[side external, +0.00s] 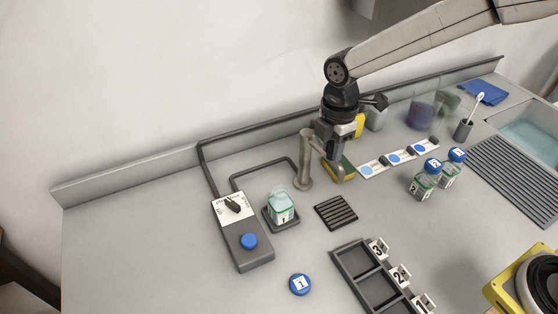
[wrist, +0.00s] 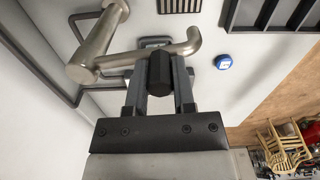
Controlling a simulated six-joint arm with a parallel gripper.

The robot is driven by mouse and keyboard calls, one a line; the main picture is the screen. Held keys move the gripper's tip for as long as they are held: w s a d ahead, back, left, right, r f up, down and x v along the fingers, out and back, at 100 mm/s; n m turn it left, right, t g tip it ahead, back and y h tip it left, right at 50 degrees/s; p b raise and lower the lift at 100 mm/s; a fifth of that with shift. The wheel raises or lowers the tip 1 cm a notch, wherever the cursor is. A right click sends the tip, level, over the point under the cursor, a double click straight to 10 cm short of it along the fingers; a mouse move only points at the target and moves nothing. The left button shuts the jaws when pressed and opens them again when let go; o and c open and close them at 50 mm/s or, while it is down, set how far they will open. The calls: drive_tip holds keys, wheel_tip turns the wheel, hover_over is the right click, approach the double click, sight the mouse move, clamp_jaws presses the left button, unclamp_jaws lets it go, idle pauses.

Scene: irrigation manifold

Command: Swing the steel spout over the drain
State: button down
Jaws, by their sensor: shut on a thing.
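The steel spout (side external: 304,160) stands upright on the counter, its arm reaching right with a downturned end. It also shows in the wrist view (wrist: 92,50), with its bent end at right. The drain, a dark slotted grate (side external: 336,212), lies in front of the spout's end in the side view; part of it shows at the top of the wrist view (wrist: 180,5). The spout's end appears short of the grate. My gripper (side external: 332,147) is shut on a black faceted knob (wrist: 160,72) at the spout's arm. The side view hides this grip.
A control box (side external: 242,232) and a jar (side external: 281,206) on a pad stand left. A blue cap (side external: 300,284) and a numbered rack (side external: 372,278) are in front. A sponge (side external: 342,170) and a strip of blue discs (side external: 398,157) are near my gripper.

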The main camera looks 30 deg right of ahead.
drive_tip(key=shift+d+n, duration=0.4)
drive_tip(key=shift+n, duration=0.2)
drive_tip(key=shift+w, duration=0.1)
drive_tip(key=shift+c, duration=2.2)
unclamp_jaws()
drive_tip(key=shift+r, duration=3.95)
drive_tip(key=shift+d, duration=0.1)
